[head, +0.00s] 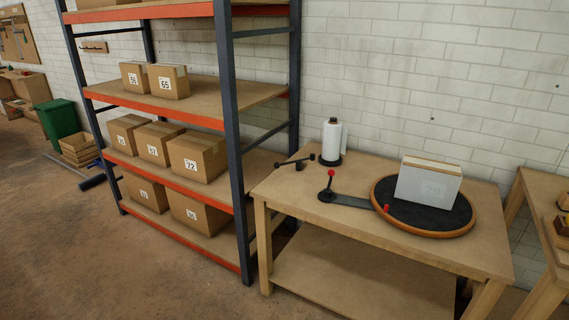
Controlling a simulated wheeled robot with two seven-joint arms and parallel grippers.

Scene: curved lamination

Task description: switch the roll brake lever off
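A lever with a red knob (331,173) stands roughly upright from a dark round base (327,196) on the wooden table (290,195). A dark flat bar (352,201) runs from that base to a round turntable (458,224) with a black top and a wood-coloured rim. A second, black lever with a dark knob (297,162) lies low near the table's back left, by a white roll (332,141) on a black stand. I cannot tell which lever is the roll brake lever, or its on or off setting. Neither of my grippers shows.
A white box (428,184) stands on the turntable, with a small red knob (387,208) near the rim. A blue and orange shelf rack (235,150) with numbered cartons stands left of the table. Another table (540,215) is at the right. The floor at the left front is clear.

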